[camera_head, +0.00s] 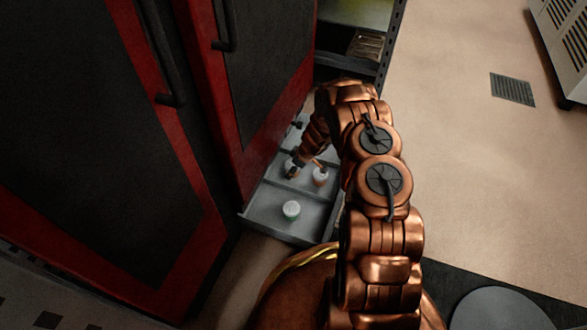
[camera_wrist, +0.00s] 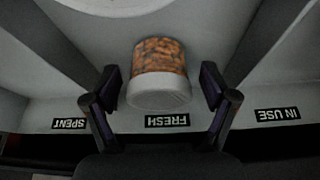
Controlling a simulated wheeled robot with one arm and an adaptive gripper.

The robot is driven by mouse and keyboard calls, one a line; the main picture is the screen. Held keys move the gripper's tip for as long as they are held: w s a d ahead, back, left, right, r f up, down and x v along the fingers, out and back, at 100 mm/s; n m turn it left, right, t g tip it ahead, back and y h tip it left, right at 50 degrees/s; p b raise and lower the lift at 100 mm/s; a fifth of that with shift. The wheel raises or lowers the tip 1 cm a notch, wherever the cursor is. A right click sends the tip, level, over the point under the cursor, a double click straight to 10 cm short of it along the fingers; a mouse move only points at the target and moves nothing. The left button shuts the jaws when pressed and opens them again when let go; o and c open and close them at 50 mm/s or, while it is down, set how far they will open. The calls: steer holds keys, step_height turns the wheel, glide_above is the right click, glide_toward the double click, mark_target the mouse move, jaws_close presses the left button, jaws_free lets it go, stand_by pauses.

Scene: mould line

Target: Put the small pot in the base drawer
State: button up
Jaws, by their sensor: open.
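A small pot (camera_wrist: 160,75) with orange-brown speckled sides and a white end shows in the wrist view, between the spread fingers of my gripper (camera_wrist: 160,98). It is over or in the middle compartment, by the FRESH label (camera_wrist: 167,121); whether it rests on the floor there I cannot tell. Gaps show on both sides of it. In the head view my gripper (camera_head: 305,167) is low over the open grey drawer (camera_head: 265,207), partly hidden by my arm.
Dividers separate the compartments; SPENT (camera_wrist: 69,124) and IN USE (camera_wrist: 277,115) labels flank FRESH. A red-framed dark cabinet (camera_head: 190,130) rises close on the left. Open floor (camera_head: 470,180) lies to the right.

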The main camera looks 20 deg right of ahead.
steer(key=s+d+r+m+t+h+p, duration=0.1)
steer(key=d+r+m+h, duration=0.2)
steer(key=r, duration=1)
steer(key=s+d+r+h+p, duration=0.15)
steer(key=d+r, duration=0.45)
steer(key=r, duration=0.6)
steer(key=d+r+m+t+h+p, duration=0.15)
steer(key=d+r+h, duration=0.25)
steer(key=r, duration=0.9)
steer(key=s+a+r+m+g, duration=0.1)
steer(key=s+a+r+g, duration=0.15)
steer(key=s, duration=0.45)
steer(key=s+a+r+m+g, duration=0.1)
steer(key=s+a+r+m, duration=0.2)
steer(key=s, duration=0.5)
steer(key=s+a+r+g, duration=0.2)
steer(key=s+r, duration=0.2)
steer(key=s, duration=0.3)
steer(key=s+a+r+g+y, duration=0.1)
steer(key=s+a+g+y, duration=0.1)
steer(key=s+a, duration=0.7)
steer(key=s+a+r+g+y, duration=0.1)
steer(key=s+a+y, duration=0.3)
steer(key=s+a, duration=0.5)
steer(key=s+g, duration=0.1)
steer(key=s, duration=0.3)
steer(key=shift+a+r+n, duration=0.35)
